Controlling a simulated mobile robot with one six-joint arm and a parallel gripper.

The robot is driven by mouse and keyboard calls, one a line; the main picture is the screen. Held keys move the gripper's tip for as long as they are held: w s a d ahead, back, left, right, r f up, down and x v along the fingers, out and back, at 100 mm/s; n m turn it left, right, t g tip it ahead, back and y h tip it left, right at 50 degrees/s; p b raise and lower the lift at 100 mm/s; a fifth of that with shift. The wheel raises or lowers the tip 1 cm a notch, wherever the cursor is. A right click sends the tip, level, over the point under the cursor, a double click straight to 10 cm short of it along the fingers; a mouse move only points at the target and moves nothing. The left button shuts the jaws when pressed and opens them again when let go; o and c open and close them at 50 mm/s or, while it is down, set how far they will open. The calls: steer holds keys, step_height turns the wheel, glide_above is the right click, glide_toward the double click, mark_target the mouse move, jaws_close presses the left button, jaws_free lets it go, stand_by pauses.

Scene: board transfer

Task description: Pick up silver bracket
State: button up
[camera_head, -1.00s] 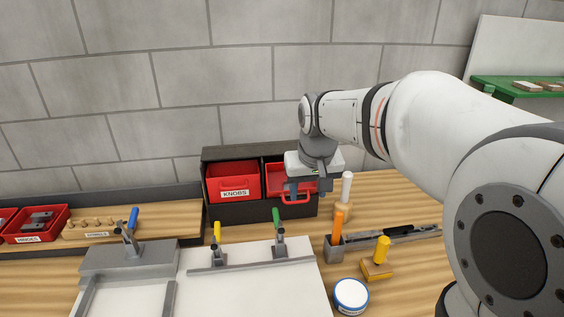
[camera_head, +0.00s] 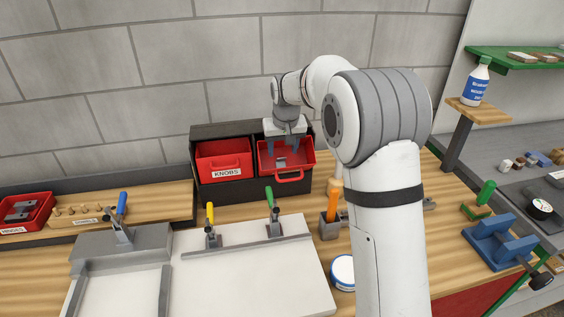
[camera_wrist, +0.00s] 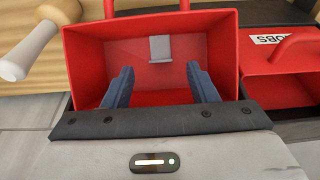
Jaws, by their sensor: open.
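The silver bracket (camera_wrist: 160,48) lies in the red bin (camera_wrist: 85,60), near the handle side in the wrist view. In the head view a small grey piece of the bracket (camera_head: 282,161) shows inside the same red bin (camera_head: 306,163). My gripper (camera_wrist: 163,75) is open and empty, with its two blue-grey fingers over the bin and the bracket between and beyond their tips. In the head view my gripper (camera_head: 285,150) points down into the bin. Whether the fingertips touch anything cannot be told.
The red bin labelled KNOBS (camera_head: 224,160) stands at left in the same black rack (camera_head: 222,190). Toggle clamps with yellow (camera_head: 210,215) and green (camera_head: 269,197) handles stand on the white board (camera_head: 240,275) in front. An orange-handled tool (camera_head: 333,200) stands right of the rack.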

mark_target(282, 165)
steer(key=x, duration=0.3)
steer(key=shift+w+f+p, duration=0.1)
steer(key=shift+f+p, duration=0.2)
steer(key=c, duration=1.1)
